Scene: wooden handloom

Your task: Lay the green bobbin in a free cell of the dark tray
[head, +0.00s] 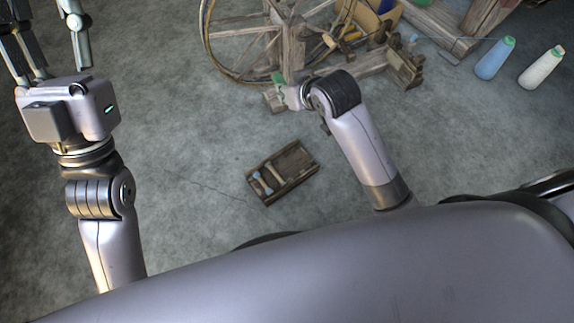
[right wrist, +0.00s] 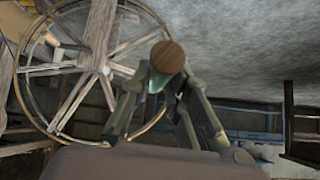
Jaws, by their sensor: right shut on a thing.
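The dark tray (head: 303,175) lies on the floor in the middle of the head view. A pale blue bobbin (head: 263,184) and a whitish bobbin (head: 273,175) lie in cells at its left; the cell area at its right looks empty. My right gripper (head: 281,91) is above and beyond the tray, near the foot of the spinning wheel. It is shut on the green bobbin, whose round wooden end (right wrist: 167,57) and green body (right wrist: 157,82) show between the fingers in the right wrist view. My left gripper (head: 52,30) is at the far upper left, open and empty.
A large spoked spinning wheel (head: 262,44) with a wooden frame stands just behind my right gripper. The floor around the tray is clear.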

